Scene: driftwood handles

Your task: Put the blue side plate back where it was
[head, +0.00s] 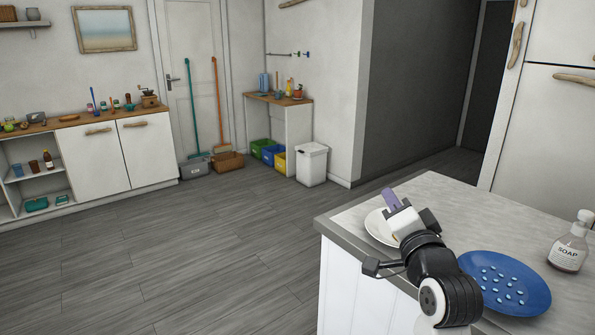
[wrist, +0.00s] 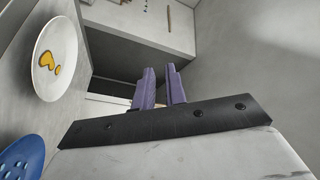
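A blue plate (head: 503,283) with several pale blue drop-like spots lies on the light counter in the head view, right of my arm. Part of it shows at the lower left edge of the wrist view (wrist: 22,158). My gripper (head: 391,198) is above the counter near its left side, in front of a white plate (head: 377,229), which it partly hides. In the wrist view the purple fingers (wrist: 161,86) stand a little apart with nothing between them. The white plate (wrist: 55,60) shows there with a yellow smear on it.
A soap bottle (head: 570,243) stands on the counter (head: 440,187) right of the blue plate. A white fridge (head: 545,120) is behind. Across open floor are a low cabinet (head: 110,158), a small side table (head: 285,100), bins and brooms.

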